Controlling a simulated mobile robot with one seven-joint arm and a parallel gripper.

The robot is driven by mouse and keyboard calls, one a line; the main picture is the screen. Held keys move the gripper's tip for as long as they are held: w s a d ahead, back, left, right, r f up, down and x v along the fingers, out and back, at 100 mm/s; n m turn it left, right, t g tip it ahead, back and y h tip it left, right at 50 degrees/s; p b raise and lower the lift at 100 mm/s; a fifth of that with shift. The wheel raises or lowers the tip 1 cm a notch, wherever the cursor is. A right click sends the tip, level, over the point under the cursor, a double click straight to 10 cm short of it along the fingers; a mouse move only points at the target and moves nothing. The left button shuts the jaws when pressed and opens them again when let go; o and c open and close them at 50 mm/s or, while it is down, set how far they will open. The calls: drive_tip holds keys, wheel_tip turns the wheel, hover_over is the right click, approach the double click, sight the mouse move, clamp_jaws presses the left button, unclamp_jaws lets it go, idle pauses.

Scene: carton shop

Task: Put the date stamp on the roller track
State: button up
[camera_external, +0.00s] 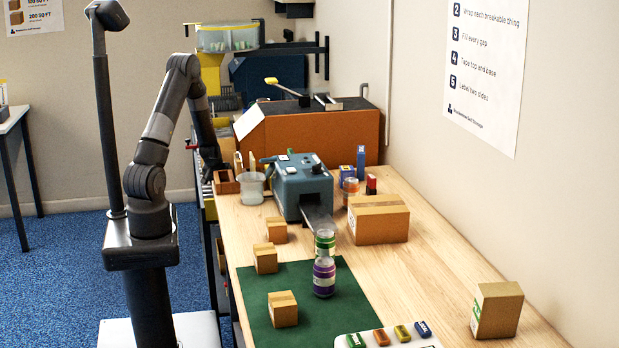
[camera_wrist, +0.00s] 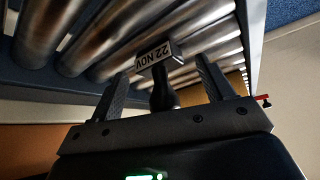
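The date stamp (camera_wrist: 158,55) shows in the wrist view as a pale block marked "22 NOV" with a dark rounded handle. It is at the metal rollers of the roller track (camera_wrist: 112,35) and appears to rest on them. My gripper (camera_wrist: 161,70) is open, with one finger on each side of the stamp's handle and a visible gap on both sides. In the external view my arm reaches down at the far left side of the bench, over the track. The fingertips and stamp cannot be made out there.
A small brown wooden box (camera_external: 226,183) and a clear cup (camera_external: 252,188) sit on the bench edge near my gripper. A blue-grey machine (camera_external: 302,185) and an orange-brown bin (camera_external: 322,136) stand to the right. Several small cartons are on the bench's front part.

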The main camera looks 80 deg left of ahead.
drive_tip(key=shift+r, duration=0.25)
drive_tip(key=v, duration=1.1)
drive_tip(key=shift+d+r, duration=0.2)
drive_tip(key=shift+r, duration=0.1)
drive_tip(key=shift+s, duration=0.1)
